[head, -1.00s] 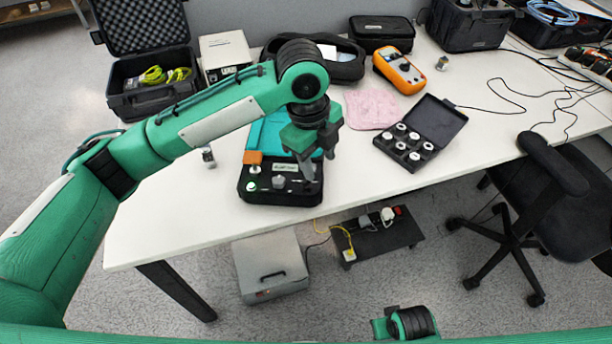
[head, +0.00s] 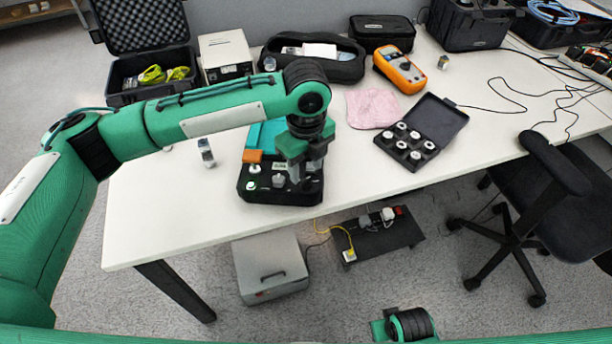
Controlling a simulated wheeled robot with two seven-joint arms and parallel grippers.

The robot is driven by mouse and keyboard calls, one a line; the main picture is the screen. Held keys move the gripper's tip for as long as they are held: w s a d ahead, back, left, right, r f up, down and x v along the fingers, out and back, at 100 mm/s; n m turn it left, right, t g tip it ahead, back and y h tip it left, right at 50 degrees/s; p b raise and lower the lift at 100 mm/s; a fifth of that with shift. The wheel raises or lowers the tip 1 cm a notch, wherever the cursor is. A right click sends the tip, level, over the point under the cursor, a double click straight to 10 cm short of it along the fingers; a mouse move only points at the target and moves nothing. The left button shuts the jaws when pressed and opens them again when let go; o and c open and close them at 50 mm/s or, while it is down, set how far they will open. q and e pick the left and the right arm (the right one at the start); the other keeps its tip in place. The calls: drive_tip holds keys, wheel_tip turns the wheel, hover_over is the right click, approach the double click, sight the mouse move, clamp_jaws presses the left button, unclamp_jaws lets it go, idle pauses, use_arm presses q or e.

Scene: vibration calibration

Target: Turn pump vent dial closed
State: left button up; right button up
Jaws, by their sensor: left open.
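The pump unit (head: 252,194) is a black case with a teal panel, an orange block and several small knobs, near the table's front edge. A pale round knob (head: 254,169) sits at its left, and a grey dial-like knob (head: 278,181) shows just left of my gripper. I cannot tell for sure which is the vent dial. My left gripper (head: 305,174) points down over the right part of the unit, open, with nothing seen between its fingers. It hides the panel behind it; contact is unclear. My right gripper is not in view.
A metal cylinder (head: 206,152) stands left of the unit. A pink cloth (head: 372,108), an orange multimeter (head: 399,69) and an open black case of round weights (head: 448,118) lie to the right. The table (head: 185,215) is clear at front left.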

sight(306, 180)
use_arm(q)
wheel_tip(306, 180, down, 4)
drive_tip(key=shift+r, duration=0.1)
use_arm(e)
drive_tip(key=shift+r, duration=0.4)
use_arm(q)
drive_tip(key=c, duration=1)
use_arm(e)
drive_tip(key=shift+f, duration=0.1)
